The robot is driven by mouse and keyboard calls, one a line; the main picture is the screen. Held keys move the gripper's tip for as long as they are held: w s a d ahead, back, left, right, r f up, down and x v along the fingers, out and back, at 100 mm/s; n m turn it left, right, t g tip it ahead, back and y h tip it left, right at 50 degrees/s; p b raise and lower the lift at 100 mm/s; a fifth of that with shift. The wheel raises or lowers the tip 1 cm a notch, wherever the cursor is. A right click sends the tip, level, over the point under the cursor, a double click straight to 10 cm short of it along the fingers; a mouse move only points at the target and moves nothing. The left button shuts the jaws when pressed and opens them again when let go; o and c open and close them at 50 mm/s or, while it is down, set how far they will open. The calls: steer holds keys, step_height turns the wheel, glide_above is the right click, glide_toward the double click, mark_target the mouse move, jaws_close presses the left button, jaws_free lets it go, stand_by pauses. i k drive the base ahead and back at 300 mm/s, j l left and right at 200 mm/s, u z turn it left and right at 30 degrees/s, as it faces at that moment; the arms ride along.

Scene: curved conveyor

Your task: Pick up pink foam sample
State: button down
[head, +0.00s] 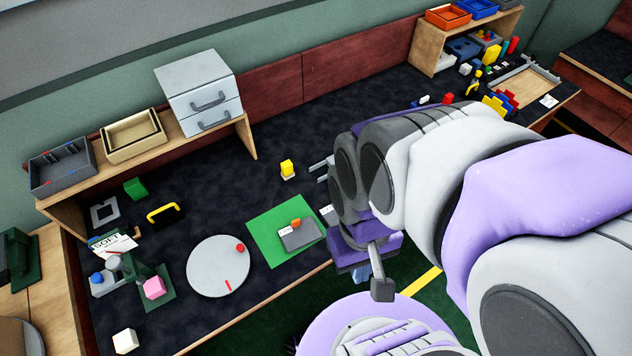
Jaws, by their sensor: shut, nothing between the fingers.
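The pink foam sample (154,288) is a small pink block at the lower left in the head view. It sits on or against a dark green plate (163,304), beside a grey-and-green fixture (122,268). My gripper (362,273) is at the end of my arm near the table's front edge, well to the right of the pink block. It is shut and appears empty. Its fingers are small and partly hidden by my arm.
A round light disc (218,266) and a green mat (262,222) with a grey box (299,235) lie between my gripper and the pink block. A shelf (148,160) with trays and drawers is behind.

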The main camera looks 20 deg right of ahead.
mark_target(154, 287)
steer(key=u, duration=2.1)
steer(key=k+l+u, duration=0.1)
steer(key=l+u, duration=0.3)
steer(key=k+l+u, duration=0.1)
steer(key=l+u, duration=0.15)
steer(key=u, duration=0.2)
steer(key=k+l+u, duration=0.2)
steer(key=u, duration=0.2)
